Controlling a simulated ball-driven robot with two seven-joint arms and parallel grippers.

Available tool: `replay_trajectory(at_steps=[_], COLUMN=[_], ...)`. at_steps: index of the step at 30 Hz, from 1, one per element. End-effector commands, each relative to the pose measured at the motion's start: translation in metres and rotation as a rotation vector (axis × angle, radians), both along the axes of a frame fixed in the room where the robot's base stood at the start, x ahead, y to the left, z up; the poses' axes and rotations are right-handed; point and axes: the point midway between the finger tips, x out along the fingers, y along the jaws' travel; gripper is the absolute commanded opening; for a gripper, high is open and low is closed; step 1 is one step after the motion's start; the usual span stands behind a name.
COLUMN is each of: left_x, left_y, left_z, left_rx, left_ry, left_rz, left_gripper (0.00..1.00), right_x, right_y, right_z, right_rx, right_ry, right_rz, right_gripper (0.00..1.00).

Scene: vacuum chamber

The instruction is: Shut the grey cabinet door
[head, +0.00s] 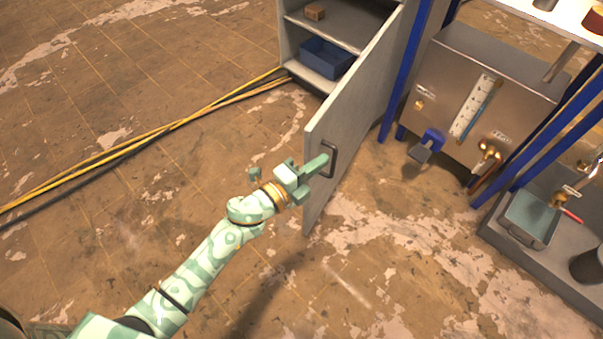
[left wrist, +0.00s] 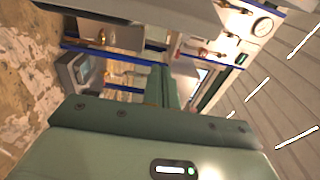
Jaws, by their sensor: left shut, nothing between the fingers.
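The grey cabinet (head: 288,40) stands at the top of the head view. Its grey door (head: 352,112) is wide open, swung out toward me. A dark handle (head: 334,158) is on the door's face near the free edge. My left gripper (head: 318,165) is shut and empty, its fingertips at the handle; I cannot tell whether they touch it. In the left wrist view the shut fingers (left wrist: 160,85) point away from the camera, and a grey strip (left wrist: 150,12) crosses the top. My right gripper is not in view.
Inside the cabinet are a blue bin (head: 326,58) and a small brown box (head: 315,11). Yellow and black cables (head: 150,133) run along the floor at left. A steel panel unit (head: 475,90) in a blue frame stands right of the door.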

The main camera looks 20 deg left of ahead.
Motion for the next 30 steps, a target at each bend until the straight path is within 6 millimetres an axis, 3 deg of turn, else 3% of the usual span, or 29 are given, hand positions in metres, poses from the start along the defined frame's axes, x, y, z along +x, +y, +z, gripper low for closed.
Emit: replay_trajectory(at_steps=[4,6,12,30], left_x=[0.024,0.026,0.03,0.032], left_y=[-0.013,0.002,0.021,0.033], left_z=[-0.003,-0.004,-0.002,-0.003], left_rx=[0.001,0.004,0.0,0.001], left_ry=[0.002,0.003,0.002,0.004], left_rz=[0.001,0.002,0.002,-0.008], left_gripper=[0.0,0.0,0.0,0.0], right_x=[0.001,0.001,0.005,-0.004], right_y=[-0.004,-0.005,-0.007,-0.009], right_z=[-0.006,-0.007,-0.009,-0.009], right_rx=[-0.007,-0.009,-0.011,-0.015], right_ry=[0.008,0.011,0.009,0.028], right_rz=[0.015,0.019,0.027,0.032], right_gripper=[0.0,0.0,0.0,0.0])
